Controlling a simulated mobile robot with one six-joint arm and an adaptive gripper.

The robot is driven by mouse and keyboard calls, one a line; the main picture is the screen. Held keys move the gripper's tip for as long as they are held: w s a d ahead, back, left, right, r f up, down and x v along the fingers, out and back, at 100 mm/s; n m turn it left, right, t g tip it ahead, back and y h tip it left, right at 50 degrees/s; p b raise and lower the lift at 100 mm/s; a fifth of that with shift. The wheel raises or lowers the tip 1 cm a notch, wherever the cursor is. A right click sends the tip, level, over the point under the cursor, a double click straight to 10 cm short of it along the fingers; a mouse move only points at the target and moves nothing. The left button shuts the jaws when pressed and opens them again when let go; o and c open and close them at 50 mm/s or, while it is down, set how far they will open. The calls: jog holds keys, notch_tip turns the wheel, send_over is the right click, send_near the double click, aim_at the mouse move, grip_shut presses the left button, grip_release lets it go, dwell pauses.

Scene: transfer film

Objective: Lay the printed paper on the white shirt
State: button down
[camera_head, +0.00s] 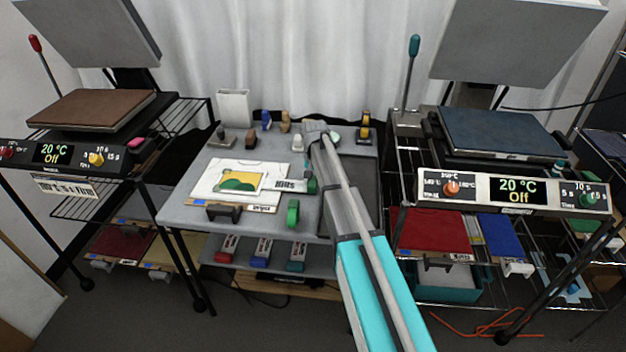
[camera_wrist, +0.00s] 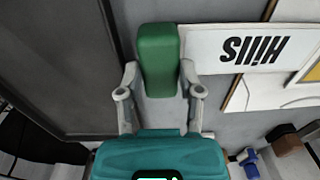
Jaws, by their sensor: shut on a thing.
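The white shirt (camera_head: 212,187) lies flat on a brown board (camera_head: 268,209) on the grey table. The printed paper (camera_head: 240,181), with a green and yellow picture, appears over the middle of the shirt. My gripper (camera_wrist: 158,85) is shut on that green handle, with one finger on each side. In the head view my arm hides most of my gripper. I cannot tell whether the paper touches the shirt.
Heat presses stand at the left (camera_head: 90,110) and right (camera_head: 500,135), both open and reading 20 °C, Off. Several small items and a white container (camera_head: 235,108) stand along the table's back. A green object (camera_head: 293,213) sits near the front edge.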

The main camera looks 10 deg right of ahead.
jog(key=shift+f, duration=0.2)
jog(key=shift+c, duration=0.8)
grip_release()
dwell(0.4)
